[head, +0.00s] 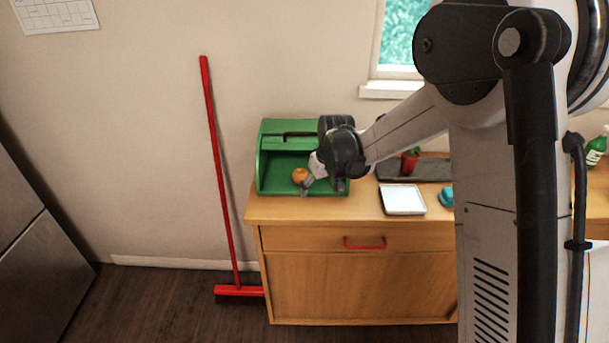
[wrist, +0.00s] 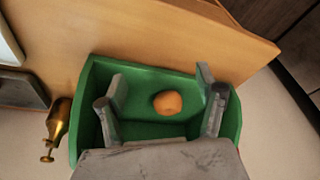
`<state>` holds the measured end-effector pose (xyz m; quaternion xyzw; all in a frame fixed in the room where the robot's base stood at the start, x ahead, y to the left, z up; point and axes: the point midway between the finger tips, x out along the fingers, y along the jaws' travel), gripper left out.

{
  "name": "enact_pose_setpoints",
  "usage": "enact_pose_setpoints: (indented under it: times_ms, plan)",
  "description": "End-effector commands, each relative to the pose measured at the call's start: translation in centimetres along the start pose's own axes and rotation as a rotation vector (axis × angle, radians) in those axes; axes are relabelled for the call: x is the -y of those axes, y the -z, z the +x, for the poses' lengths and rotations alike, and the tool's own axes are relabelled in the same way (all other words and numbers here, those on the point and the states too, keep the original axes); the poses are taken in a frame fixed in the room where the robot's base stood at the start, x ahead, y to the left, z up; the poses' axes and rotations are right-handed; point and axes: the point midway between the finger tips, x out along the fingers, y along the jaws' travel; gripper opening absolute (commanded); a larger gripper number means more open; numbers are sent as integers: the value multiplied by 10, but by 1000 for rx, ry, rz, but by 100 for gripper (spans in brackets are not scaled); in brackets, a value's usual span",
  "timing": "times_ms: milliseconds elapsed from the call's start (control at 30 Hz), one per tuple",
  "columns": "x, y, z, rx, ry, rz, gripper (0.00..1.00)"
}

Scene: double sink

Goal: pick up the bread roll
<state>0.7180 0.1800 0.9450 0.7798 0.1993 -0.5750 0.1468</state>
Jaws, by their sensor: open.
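The bread roll (head: 299,175) is a small round orange-brown thing inside the green bin (head: 274,187), which stands at the left end of the wooden counter. In the wrist view the roll (wrist: 168,102) lies on the green floor of the bin (wrist: 150,77). My gripper (head: 323,185) is at the bin's open front, to the right of the roll in the head view. In the wrist view my gripper (wrist: 162,103) is open, with a finger on either side of the roll and space between. I cannot tell the remaining height above it.
A white square tray (head: 403,200), a dark tray (head: 430,169) and a teal object (head: 446,197) are to the right on the counter. A brass object (wrist: 57,122) is beside the bin. A red broom (head: 222,190) leans on the wall at left.

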Motion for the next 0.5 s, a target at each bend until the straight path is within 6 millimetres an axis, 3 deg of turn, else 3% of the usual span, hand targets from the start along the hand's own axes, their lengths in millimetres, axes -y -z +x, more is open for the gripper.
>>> enact_pose_setpoints:
  times_ms: [300,500]
  plan:
    - [0,52,15,0,0,0,69]
    - [0,67,20,0,0,0,69]
